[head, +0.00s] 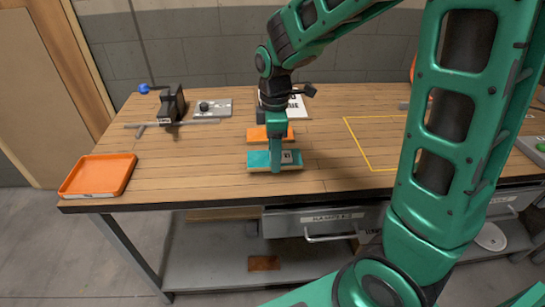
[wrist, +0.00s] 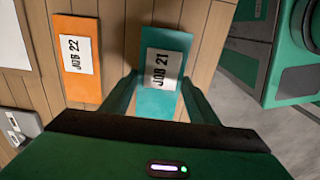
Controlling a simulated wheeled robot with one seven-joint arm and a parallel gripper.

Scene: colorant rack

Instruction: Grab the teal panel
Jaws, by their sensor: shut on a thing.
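The teal panel (head: 258,160) lies near the front edge of the wooden workbench in the head view. In the wrist view the teal panel (wrist: 165,52) carries a white label reading JOB 21. My gripper (head: 275,167) points down over the panel, and in the wrist view its two fingers (wrist: 157,92) stand on either side of the panel, shut on it. An orange panel (head: 268,132) lies just behind the teal one; in the wrist view it (wrist: 80,82) is labelled JOB 22. Whether the teal panel touches the bench is hard to tell.
An orange tray (head: 97,192) sits at the bench's left front corner. A black vise (head: 172,104) and a grey plate (head: 212,107) stand at the back left. A yellow outlined area (head: 355,133) lies right of the panels. Bare wood (head: 190,160) shows left of the panels.

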